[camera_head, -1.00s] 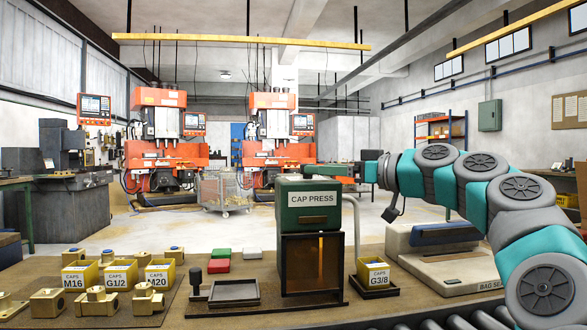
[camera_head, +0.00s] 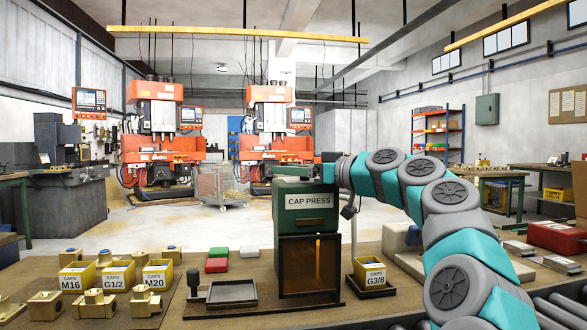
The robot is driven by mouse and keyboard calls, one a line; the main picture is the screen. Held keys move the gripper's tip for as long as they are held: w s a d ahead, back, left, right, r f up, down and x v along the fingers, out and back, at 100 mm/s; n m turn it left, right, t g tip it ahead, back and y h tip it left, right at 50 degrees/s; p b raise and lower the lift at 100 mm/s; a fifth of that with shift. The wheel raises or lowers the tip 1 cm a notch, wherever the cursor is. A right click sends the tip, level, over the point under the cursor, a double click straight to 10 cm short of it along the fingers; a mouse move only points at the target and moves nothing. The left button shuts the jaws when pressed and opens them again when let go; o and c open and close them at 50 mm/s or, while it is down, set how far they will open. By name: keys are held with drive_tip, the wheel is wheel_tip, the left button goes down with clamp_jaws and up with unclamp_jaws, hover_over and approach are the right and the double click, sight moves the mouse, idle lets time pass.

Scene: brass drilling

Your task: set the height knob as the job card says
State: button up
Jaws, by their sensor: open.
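The green cap press (camera_head: 307,212) stands on the bench at the middle, with a dark chamber below its label and a dark green top part (camera_head: 297,171). I cannot make out a height knob or its setting; it may be on a side turned away. No readable job card shows. My arm comes in from the lower right and arches over to the press. My gripper (camera_head: 331,172) is open at the press's upper right edge, partly hidden there; I cannot tell whether it touches.
Yellow cap bins M16 (camera_head: 76,277), G1/2 (camera_head: 118,275) and M20 (camera_head: 157,277) stand at left among brass bodies. An empty dark tray (camera_head: 232,293) lies left of the press, a G3/8 bin (camera_head: 371,275) right of it. My arm covers much of the right side.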

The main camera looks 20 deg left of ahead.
clamp_jaws()
idle(0.5)
drive_tip(key=shift+f, duration=0.1)
drive_tip(key=shift+w+f+m+t+b, duration=0.15)
drive_tip(key=shift+m+t+b, duration=0.2)
drive_tip(key=shift+b, duration=0.7)
drive_tip(key=shift+m+t+h+b, duration=0.25)
drive_tip(key=shift+t+h+b, duration=0.15)
drive_tip(key=shift+t, duration=0.15)
drive_tip(key=shift+r, duration=0.25)
